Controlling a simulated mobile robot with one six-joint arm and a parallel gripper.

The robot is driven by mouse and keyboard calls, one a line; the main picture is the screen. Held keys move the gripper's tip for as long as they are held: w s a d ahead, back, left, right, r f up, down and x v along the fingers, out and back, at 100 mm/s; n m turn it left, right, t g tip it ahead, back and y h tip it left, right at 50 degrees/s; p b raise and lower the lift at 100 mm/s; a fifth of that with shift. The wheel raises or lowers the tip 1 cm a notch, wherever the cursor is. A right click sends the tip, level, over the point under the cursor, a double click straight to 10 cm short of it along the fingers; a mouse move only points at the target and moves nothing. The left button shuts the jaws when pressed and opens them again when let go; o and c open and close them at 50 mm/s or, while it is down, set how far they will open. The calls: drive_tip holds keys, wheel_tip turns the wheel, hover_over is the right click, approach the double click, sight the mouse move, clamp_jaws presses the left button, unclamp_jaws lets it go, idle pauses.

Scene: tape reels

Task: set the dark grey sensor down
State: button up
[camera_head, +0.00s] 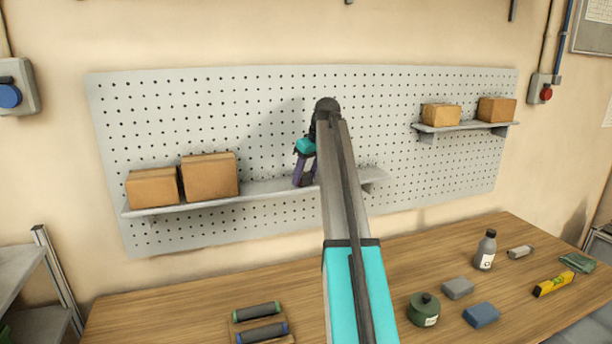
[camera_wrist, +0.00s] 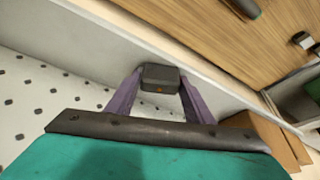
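In the head view my gripper (camera_head: 303,172) points down at the long grey wall shelf (camera_head: 262,190), and the sensor (camera_head: 307,180) shows as a dark patch at the fingertips. The sensor is at the shelf; I cannot tell whether its underside touches. My arm hides part of the shelf.
Two cardboard boxes (camera_head: 209,177) stand on the shelf's left part. A shorter shelf (camera_head: 464,129) at right holds two more. The wooden bench (camera_head: 205,290) below carries a bottle (camera_head: 485,252), a green canister (camera_head: 424,312) and other small items. The shelf between boxes and gripper is clear.

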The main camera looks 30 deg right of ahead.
drive_tip(key=shift+o, duration=1.2)
drive_tip(key=shift+r, duration=0.1)
drive_tip(key=shift+r, duration=0.1)
drive_tip(key=b+v, duration=0.3)
drive_tip(key=v, duration=0.9)
drive_tip(key=shift+b, duration=0.3)
